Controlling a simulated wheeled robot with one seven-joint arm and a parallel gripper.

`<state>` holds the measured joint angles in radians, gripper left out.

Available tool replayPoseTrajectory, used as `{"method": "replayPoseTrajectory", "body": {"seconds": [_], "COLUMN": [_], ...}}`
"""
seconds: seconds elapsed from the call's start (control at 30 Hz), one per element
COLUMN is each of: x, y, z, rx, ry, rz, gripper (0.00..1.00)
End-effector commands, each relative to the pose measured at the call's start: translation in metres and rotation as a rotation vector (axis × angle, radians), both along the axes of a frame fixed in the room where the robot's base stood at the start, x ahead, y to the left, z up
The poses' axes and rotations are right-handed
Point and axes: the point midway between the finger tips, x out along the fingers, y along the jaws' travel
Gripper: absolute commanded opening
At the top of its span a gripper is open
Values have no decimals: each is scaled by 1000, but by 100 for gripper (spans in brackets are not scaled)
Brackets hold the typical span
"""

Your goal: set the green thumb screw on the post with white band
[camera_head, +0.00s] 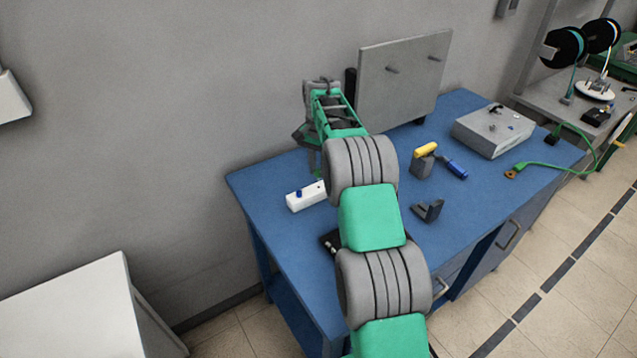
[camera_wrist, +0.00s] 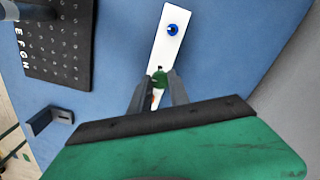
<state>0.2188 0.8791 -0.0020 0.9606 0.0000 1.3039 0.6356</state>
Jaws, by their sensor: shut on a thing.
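The green thumb screw (camera_wrist: 159,78) is held between the fingertips of my gripper (camera_wrist: 160,83) in the wrist view. It sits over the near end of a white block (camera_wrist: 166,52), and I cannot tell the height gap. A grey upright panel (camera_head: 402,88) at the back of the blue table carries two short posts, left post (camera_head: 392,70) and right post (camera_head: 433,58). No white band can be made out on either.
A blue thumb screw (camera_wrist: 172,30) stands on the white block. A black perforated board (camera_wrist: 60,45) and a dark bracket (camera_wrist: 48,121) lie left in the wrist view. A grey box (camera_head: 492,130) and yellow-topped block (camera_head: 424,160) stand right on the blue table (camera_head: 470,215).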

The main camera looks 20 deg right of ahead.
Motion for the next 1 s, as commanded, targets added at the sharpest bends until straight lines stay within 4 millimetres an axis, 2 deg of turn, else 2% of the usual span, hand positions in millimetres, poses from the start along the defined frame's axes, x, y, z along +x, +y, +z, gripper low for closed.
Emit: {"method": "replayPoseTrajectory", "body": {"seconds": [0.03,0.17,0.47,0.57,0.67,0.8,1.0], "x": [0,0,0,0,4,4,-15], "y": [0,0,0,-8,-15,-28,-41], "z": [10,21,20,23,49,102,172], "rx": [0,0,0,0,-2,-2,-2], "ry": [-1,-1,0,-3,-7,-8,-7], "rz": [0,0,-1,-12,-21,-41,-68], "gripper": [0,0,0,0,0,0,0]}}
